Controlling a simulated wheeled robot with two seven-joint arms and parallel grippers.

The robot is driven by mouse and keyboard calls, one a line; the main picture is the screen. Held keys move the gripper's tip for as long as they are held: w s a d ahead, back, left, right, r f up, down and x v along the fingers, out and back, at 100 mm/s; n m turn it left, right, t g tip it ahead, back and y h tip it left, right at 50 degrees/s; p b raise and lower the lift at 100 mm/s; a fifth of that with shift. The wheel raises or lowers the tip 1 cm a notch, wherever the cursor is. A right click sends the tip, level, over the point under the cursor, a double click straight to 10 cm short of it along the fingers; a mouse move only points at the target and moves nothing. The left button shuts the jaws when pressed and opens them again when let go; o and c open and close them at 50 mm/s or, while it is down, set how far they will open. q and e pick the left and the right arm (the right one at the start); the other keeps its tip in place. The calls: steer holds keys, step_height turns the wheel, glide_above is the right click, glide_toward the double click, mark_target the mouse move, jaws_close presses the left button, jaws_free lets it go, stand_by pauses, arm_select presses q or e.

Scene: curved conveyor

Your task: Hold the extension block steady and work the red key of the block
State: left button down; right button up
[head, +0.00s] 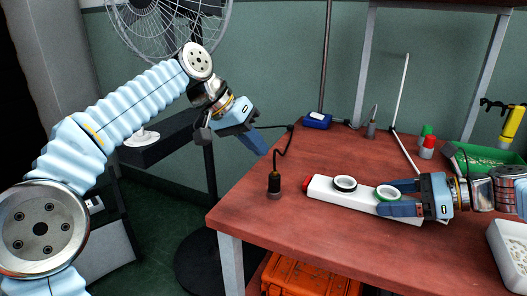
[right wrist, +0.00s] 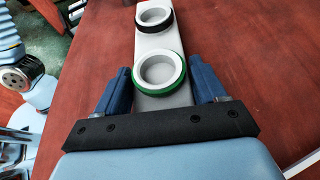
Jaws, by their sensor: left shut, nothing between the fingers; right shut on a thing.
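The extension block (head: 325,192) is a long white bar lying on the red-brown table, with a black-ringed and a green-ringed round socket on top. Its red key (head: 306,183) is at its left end in the head view. My right gripper (head: 386,199) is shut on the block near the green-ringed socket. In the right wrist view the fingers lie along both sides of the block (right wrist: 158,42); the red key is out of that view. My left gripper (head: 263,147) is shut and empty, raised above the table's left edge, apart from the block and up-left of the red key.
A dark upright plug (head: 274,185) with a curved cable stands left of the block, close to the red key. A white tray (head: 506,256) is front right.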

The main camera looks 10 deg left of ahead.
steer(key=o, duration=1.5)
